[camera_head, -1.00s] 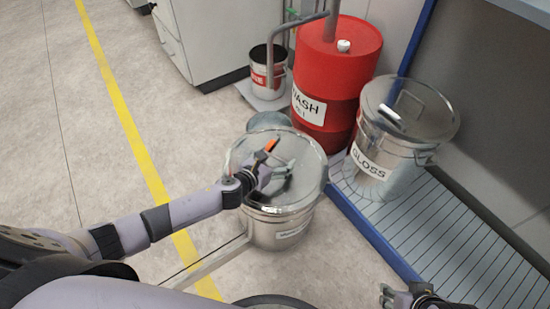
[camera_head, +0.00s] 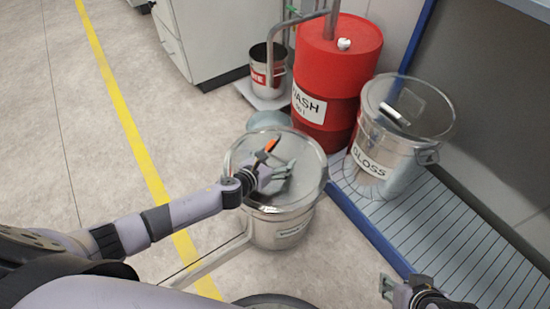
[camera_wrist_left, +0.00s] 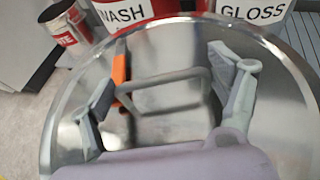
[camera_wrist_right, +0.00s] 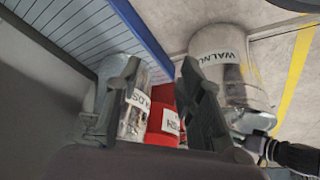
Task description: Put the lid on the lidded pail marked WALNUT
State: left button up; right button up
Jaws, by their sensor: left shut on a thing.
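The silver pail marked WALNUT (camera_head: 280,230) stands on the floor in the middle of the head view. It also shows in the right wrist view (camera_wrist_right: 232,75). A round shiny lid (camera_head: 258,147) is over its top, roughly in line with the rim. Whether it is fully seated cannot be told. My left gripper (camera_head: 277,165) is above the lid, shut on its bar handle (camera_wrist_left: 165,83), which lies between the fingers in the left wrist view. My right gripper (camera_head: 400,288) is open and empty at the bottom right of the head view, apart from the pails.
A red WASH drum (camera_head: 325,90) and a small pail (camera_head: 268,75) stand behind. Clear floor with a yellow line (camera_head: 130,125) lies left.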

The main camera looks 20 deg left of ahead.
pick_arm(q)
jog(key=shift+f, duration=0.15)
pick_arm(e)
jog(key=shift+w+a+t, duration=0.2)
jog(key=shift+w+t, duration=0.1)
jog(key=shift+w, duration=0.25)
pick_arm(q)
jog(key=o, duration=1.5)
jog(key=shift+o, duration=0.2)
jog(key=shift+f, duration=0.15)
jog(key=shift+s, duration=0.15)
jog(key=v, duration=1.1)
jog(key=shift+s+a+r, duration=0.1)
jog(key=shift+s+r, duration=0.15)
jog(key=shift+s, duration=0.05)
pick_arm(e)
jog(key=shift+r, duration=0.1)
